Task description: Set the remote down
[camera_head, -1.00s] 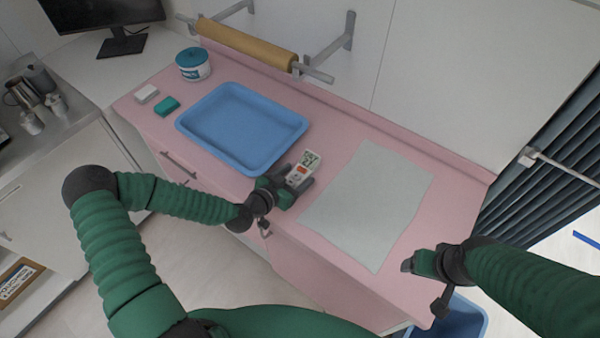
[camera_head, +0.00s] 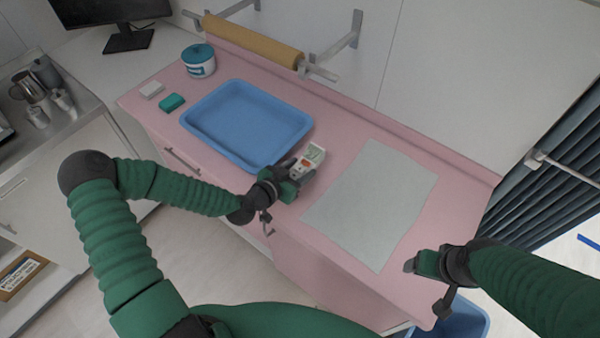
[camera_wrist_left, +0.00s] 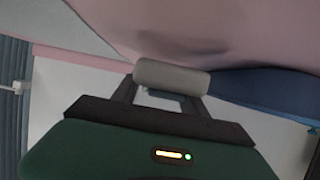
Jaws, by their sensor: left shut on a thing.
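The remote (camera_head: 308,160) is white with an orange button and a green-tinted display. It shows in the head view over the pink counter, between the blue tray and the pale sheet. My left gripper (camera_head: 296,178) is shut on its near end; the fingers hide that part. I cannot tell whether the remote touches the counter. In the left wrist view a rounded grey-beige block (camera_wrist_left: 171,77) shows at the fingers; I cannot tell if it is the remote's end. My right gripper (camera_head: 426,263) is near the counter's front right edge, apart from the remote; its jaws are unclear.
A blue tray (camera_head: 190,122) lies left of the remote, a pale sheet (camera_head: 370,205) to its right. A teal block (camera_head: 171,102), white block (camera_head: 152,89) and lidded tub (camera_head: 199,61) stand farther left. Bare pink counter (camera_head: 345,143) shows behind the remote.

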